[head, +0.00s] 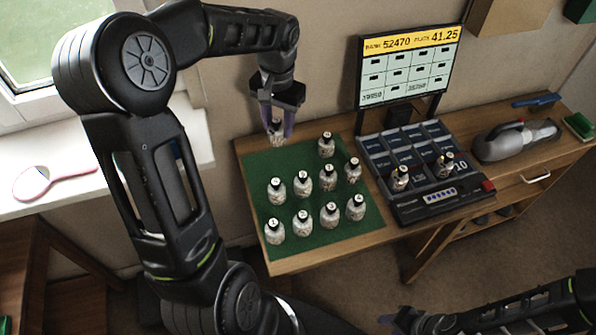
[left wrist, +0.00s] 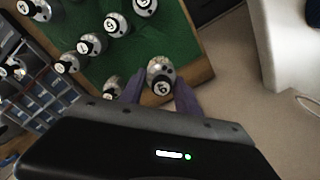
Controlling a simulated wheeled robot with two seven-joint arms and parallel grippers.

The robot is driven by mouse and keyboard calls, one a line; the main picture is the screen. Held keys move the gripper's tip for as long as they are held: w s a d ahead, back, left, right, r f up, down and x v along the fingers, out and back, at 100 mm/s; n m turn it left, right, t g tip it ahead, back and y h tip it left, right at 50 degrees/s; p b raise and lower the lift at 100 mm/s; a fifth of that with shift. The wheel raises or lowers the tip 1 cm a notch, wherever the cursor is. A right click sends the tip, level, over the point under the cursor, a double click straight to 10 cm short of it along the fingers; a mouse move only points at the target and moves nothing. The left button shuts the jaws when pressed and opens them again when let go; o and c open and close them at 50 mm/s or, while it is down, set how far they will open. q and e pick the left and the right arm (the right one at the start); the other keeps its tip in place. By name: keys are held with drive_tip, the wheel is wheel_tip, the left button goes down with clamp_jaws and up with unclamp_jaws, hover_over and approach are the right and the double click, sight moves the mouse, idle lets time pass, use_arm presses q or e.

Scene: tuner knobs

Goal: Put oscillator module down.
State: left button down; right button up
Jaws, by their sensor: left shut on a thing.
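My left gripper (head: 276,128) is shut on an oscillator module (head: 277,140), a small pale speckled bottle shape. It is at the back left corner of the green mat (head: 262,163). In the left wrist view the held module (left wrist: 160,70) is between the purple fingers, its numbered black cap facing the camera. I cannot tell whether its base touches the mat. Several similar modules stand upright on the mat, including one at the back (head: 326,146) and one at the front left (head: 274,232). My right gripper (head: 402,320) is low at the bottom right, its jaws unclear.
A dark console (head: 425,200) with slots stands right of the mat, with two modules (head: 400,178) (head: 444,165) on it. Behind it is a display screen (head: 408,68). A grey handheld vacuum (head: 515,140) lies farther right. The mat's back left area is bare around the held module.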

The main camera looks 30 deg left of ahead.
sight(279, 119)
use_arm(q)
wheel_tip(279, 119, down, 5)
drive_tip(key=shift+f, duration=0.2)
drive_tip(key=shift+f, duration=0.1)
drive_tip(key=shift+f, duration=1.75)
drive_tip(key=shift+f, duration=0.2)
drive_tip(key=c, duration=0.9)
unclamp_jaws()
drive_tip(key=shift+o, duration=0.2)
drive_tip(key=shift+r, duration=0.1)
drive_tip(key=r, duration=1.2)
drive_tip(key=shift+d+r, duration=0.15)
drive_tip(key=shift+d, duration=0.1)
